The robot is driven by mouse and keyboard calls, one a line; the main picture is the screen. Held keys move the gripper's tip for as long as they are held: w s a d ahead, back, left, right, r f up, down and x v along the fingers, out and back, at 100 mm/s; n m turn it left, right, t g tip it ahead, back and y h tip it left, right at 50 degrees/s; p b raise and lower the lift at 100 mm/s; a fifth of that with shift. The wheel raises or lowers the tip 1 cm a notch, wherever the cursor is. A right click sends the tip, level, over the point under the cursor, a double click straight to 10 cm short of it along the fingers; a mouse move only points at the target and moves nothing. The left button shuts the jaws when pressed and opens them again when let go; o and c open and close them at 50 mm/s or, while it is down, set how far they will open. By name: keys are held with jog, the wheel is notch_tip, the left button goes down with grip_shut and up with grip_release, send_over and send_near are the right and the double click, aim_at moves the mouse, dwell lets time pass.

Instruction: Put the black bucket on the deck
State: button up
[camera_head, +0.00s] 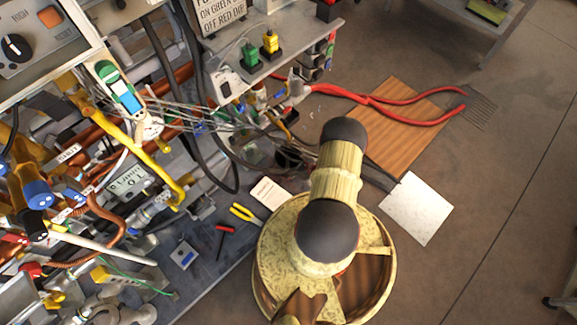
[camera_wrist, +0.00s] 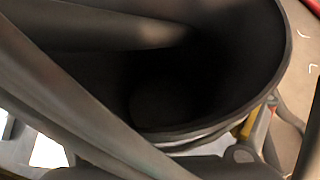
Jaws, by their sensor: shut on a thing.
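The black bucket (camera_wrist: 240,65) fills much of the wrist view, its dark hollow inside and rounded rim close to the camera. My gripper (camera_wrist: 165,95) is shut on the bucket; one dark finger reaches over its opening from the upper left, and dark bars cross the lower left. The exact contact is hard to make out. In the head view my arm hides the gripper, and I cannot make out the bucket there. A blue-grey flat surface (camera_head: 212,262) with small tools lies left of my arm; I cannot tell whether it is the deck.
Pipes, valves and cables crowd the left side. Yellow-handled pliers (camera_head: 243,212) and a red-handled tool (camera_head: 225,235) lie on the flat surface. The floor at right is mostly clear.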

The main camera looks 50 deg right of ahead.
aim_at(289, 166)
jog(key=shift+w+d+f, duration=0.2)
jog(key=shift+f, duration=0.15)
notch_tip(289, 166, down, 3)
jog(key=shift+w+d+f+b, duration=0.1)
jog(key=shift+d+f+b, duration=0.05)
jog(key=shift+b, duration=0.85)
jog(key=o, duration=1.1)
jog(key=shift+c, duration=0.2)
